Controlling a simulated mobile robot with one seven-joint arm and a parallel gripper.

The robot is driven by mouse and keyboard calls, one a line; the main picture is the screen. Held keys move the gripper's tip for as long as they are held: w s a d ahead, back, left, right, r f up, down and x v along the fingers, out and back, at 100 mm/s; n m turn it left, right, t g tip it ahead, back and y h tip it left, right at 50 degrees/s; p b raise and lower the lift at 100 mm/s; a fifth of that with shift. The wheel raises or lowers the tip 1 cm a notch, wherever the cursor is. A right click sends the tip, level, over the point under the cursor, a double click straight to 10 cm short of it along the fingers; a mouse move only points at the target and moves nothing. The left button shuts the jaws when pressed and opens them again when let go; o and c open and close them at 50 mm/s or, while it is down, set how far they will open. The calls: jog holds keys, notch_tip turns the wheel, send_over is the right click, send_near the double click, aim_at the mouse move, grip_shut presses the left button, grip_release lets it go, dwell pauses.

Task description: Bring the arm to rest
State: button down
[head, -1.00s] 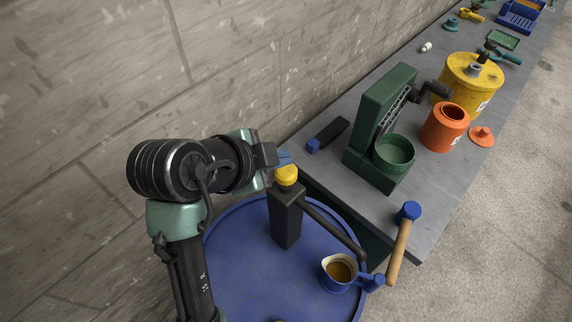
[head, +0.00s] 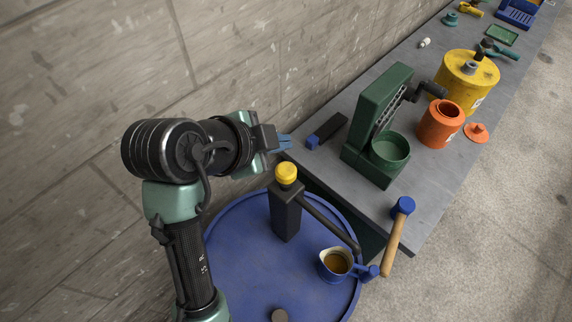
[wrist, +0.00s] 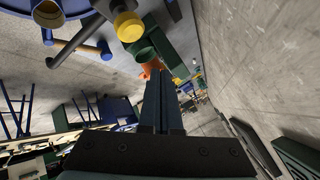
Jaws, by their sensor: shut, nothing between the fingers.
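My gripper (head: 285,143) is shut and empty. In the head view it is level in the air beside the wall, above and left of the yellow-topped black post (head: 286,212). Its blue fingertips point right, towards the near left corner of the grey bench (head: 330,186). In the wrist view the shut fingers (wrist: 163,100) show in the middle, with nothing between them. The post's yellow cap (wrist: 129,27) shows there near the top, apart from the fingers.
A blue round table (head: 240,275) bears the post and a blue jug (head: 336,264) of brown liquid. On the bench are a green machine (head: 385,110), an orange pot (head: 438,125), a yellow drum (head: 468,80) and a blue-headed mallet (head: 398,232). A stone wall (head: 90,80) runs close behind my arm.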

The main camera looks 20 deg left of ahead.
dwell(0.4)
jog(key=w+d+r+n+t+y+b, duration=0.1)
jog(key=w+d+r+n+t+b, duration=0.3)
jog(key=r, duration=0.5)
jog(key=w+d+r+n+t+y+b, duration=0.1)
jog(key=w+d+r+t, duration=0.3)
jog(key=r, duration=0.5)
jog(key=s+d+r+n+t+b, duration=0.1)
jog(key=s+d+r+n+t, duration=0.2)
jog(key=r, duration=0.6)
jog(key=s+d+r+n+t+b, duration=0.2)
jog(key=s+d+r+n+t, duration=0.1)
jog(key=s+r+t, duration=0.4)
jog(key=shift+s+d+r+n+b, duration=0.35)
jog(key=shift+s+r, duration=0.5)
jog(key=shift+s, duration=0.3)
jog(key=shift+f, duration=0.1)
